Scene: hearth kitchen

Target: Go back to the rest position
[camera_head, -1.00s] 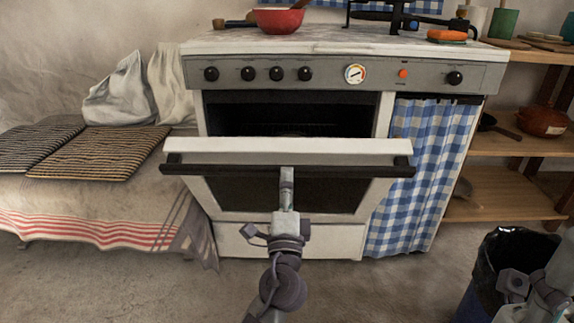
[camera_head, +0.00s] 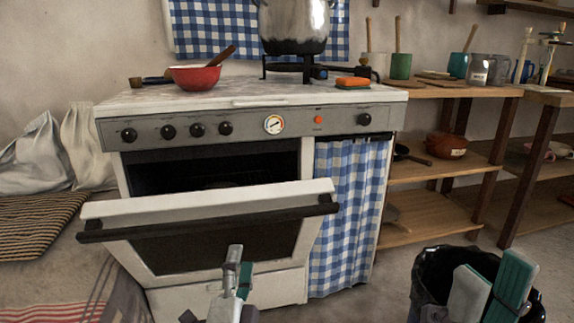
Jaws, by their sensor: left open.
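The gripper appears apart from the handle. My right gripper (camera_head: 490,288) is at the lower right, in front of the black-lined bin. Its two fingers stand apart with nothing visible between them.
The bin (camera_head: 432,275) stands right of the stove. On the stove top (camera_head: 150,98) are a red bowl (camera_head: 195,78), a large pot (camera_head: 294,25) and an orange sponge (camera_head: 352,83). Wooden shelves (camera_head: 430,220) stand at right, a bench with striped mats (camera_head: 35,222) at left.

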